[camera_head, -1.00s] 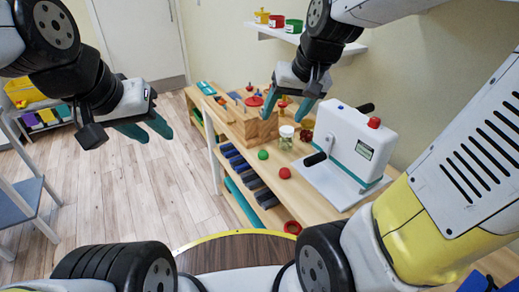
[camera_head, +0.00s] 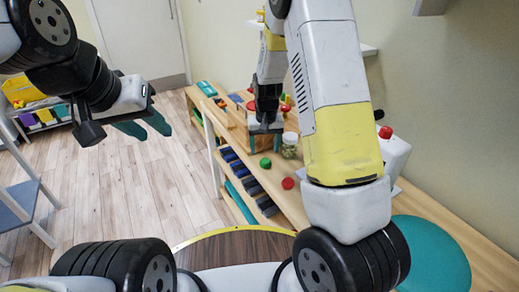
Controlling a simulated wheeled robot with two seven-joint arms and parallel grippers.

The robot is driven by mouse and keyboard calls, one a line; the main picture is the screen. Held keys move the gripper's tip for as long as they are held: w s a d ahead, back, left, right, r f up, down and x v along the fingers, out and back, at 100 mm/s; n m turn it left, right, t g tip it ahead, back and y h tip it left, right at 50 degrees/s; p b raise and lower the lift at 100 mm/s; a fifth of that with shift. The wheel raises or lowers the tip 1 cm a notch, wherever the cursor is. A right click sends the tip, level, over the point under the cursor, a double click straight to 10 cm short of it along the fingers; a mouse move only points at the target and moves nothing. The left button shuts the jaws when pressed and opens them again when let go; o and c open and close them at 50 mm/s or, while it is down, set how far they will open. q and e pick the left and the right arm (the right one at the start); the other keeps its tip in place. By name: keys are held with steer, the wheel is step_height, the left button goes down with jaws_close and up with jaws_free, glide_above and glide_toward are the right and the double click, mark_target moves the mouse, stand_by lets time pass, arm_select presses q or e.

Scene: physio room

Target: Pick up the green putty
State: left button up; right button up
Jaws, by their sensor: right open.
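The green putty (camera_head: 265,162) is a small green ball on the wooden bench top (camera_head: 262,185), near its left edge. A red ball (camera_head: 288,183) lies a little nearer and to its right. My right gripper (camera_head: 265,143) points down over the bench, just beyond and above the green putty in the picture. It is open, and its fingers are partly hidden and small. Nothing shows between them. My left gripper (camera_head: 157,136) hangs over the floor left of the bench, with its teal fingers apart and empty.
A jar (camera_head: 289,145) stands just right of the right gripper. A wooden block (camera_head: 262,140) is behind the gripper. A white device with a red knob (camera_head: 386,132) is partly hidden by my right arm. A teal rounded thing (camera_head: 432,255) is at the lower right.

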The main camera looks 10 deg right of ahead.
mark_target(265, 160)
steer(key=f, duration=0.4)
steer(key=w+f, duration=0.1)
steer(key=f, duration=0.1)
steer(key=shift+d+f, duration=0.25)
steer(key=shift+f, duration=0.05)
jaws_close()
steer(key=shift+r, duration=0.1)
